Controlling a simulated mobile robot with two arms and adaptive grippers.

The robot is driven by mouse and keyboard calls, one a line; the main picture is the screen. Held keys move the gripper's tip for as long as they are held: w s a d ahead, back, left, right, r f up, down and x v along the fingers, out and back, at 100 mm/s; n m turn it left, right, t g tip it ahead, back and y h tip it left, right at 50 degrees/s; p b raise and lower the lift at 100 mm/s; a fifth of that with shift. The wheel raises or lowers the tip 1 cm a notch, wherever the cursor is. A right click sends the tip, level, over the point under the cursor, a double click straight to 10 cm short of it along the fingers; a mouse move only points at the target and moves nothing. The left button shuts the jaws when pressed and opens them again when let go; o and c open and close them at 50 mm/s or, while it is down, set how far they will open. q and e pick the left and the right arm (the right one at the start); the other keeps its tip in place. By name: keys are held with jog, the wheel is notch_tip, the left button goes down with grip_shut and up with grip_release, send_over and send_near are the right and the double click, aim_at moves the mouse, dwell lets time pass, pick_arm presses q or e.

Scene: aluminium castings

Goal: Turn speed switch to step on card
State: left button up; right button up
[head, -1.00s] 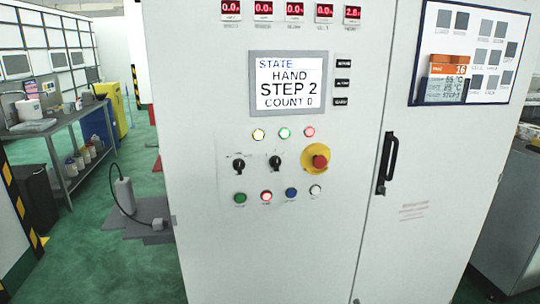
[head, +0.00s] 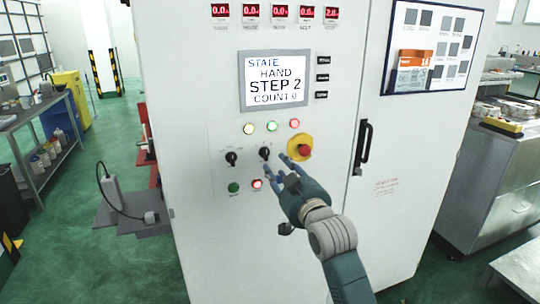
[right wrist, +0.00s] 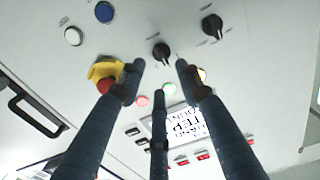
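Two black rotary switches sit side by side on the white cabinet's panel: a left one (head: 232,158) and a right one (head: 265,153). Their labels are too small to read, so I cannot tell which is the speed switch. My right gripper (head: 275,170) is open and empty just in front of the right switch. In the right wrist view, its spread fingers (right wrist: 160,72) frame that switch (right wrist: 161,52); contact is not visible. The other switch (right wrist: 212,25) is beyond them. An orange and white card (head: 412,72) hangs on the blue-framed board (head: 388,84). My left gripper is out of view.
A screen (head: 274,80) reads HAND, STEP 2, COUNT 0. A red emergency button (head: 304,151) on a yellow base is close to my right fingers. Lit buttons (head: 271,126) are above the switches. A black door handle (head: 362,145) is to the right.

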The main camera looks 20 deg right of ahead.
aim_at(268, 155)
jog(key=w+p, duration=0.1)
jog(key=w, duration=0.5)
jog(key=shift+w+a+p, duration=0.15)
jog(key=shift+w+p, duration=0.2)
jog(key=shift+w, duration=0.5)
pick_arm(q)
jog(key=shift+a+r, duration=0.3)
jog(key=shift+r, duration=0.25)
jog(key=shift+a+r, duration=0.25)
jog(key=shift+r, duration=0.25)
pick_arm(e)
jog(key=shift+f, duration=0.1)
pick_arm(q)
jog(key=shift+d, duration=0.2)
pick_arm(e)
grip_shut()
